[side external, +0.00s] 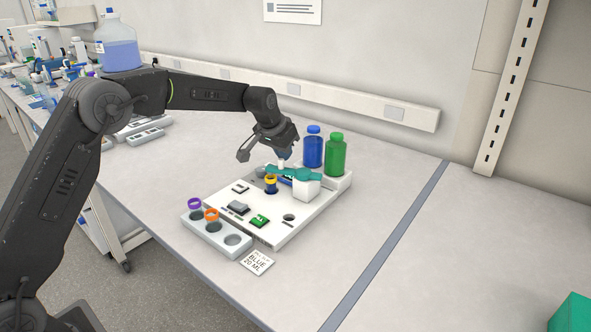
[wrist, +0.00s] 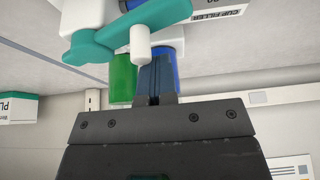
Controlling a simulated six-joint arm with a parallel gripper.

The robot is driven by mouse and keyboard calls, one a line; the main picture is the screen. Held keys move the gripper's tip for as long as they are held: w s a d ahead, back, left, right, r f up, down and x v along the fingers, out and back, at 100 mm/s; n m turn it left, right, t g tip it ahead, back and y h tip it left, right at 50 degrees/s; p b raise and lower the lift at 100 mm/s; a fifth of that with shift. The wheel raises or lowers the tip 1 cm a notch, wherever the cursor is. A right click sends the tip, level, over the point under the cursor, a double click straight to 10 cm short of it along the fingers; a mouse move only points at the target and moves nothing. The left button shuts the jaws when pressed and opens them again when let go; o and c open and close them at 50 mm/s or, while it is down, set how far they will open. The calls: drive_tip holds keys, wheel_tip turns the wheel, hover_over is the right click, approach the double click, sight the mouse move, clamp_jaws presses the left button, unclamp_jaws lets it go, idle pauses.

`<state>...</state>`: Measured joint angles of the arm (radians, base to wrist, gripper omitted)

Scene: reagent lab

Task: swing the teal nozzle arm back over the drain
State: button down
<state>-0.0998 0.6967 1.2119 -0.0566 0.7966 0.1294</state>
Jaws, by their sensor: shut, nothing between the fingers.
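The teal nozzle arm (side external: 290,173) lies across the back of the white filler station (side external: 262,207), with its left end close to a yellow-ringed cup (side external: 271,185). An upright white peg (wrist: 140,43) stands on the teal arm, which fills the top of the wrist view (wrist: 165,20). My gripper (side external: 283,154) is above the teal arm, close to the peg. Its fingers (wrist: 157,72) are together and empty beside the peg; I cannot tell whether they touch it. A round dark opening (side external: 289,217) is at the station's front right; I cannot tell whether it is the drain.
Blue (side external: 313,148) and green (side external: 336,155) bottles stand behind the station. The bench at right is clear.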

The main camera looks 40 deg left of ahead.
drive_tip(key=shift+s+f+g, duration=0.15)
drive_tip(key=shift+f, duration=0.5)
drive_tip(key=shift+s+f+g, duration=0.15)
drive_tip(key=shift+f, duration=0.5)
drive_tip(key=shift+w+a, duration=0.15)
drive_tip(key=shift+w, duration=0.4)
drive_tip(key=shift+r, duration=0.15)
wheel_tip(320, 180, up, 7)
drive_tip(key=shift+r, duration=0.2)
drive_tip(key=shift+w, duration=0.1)
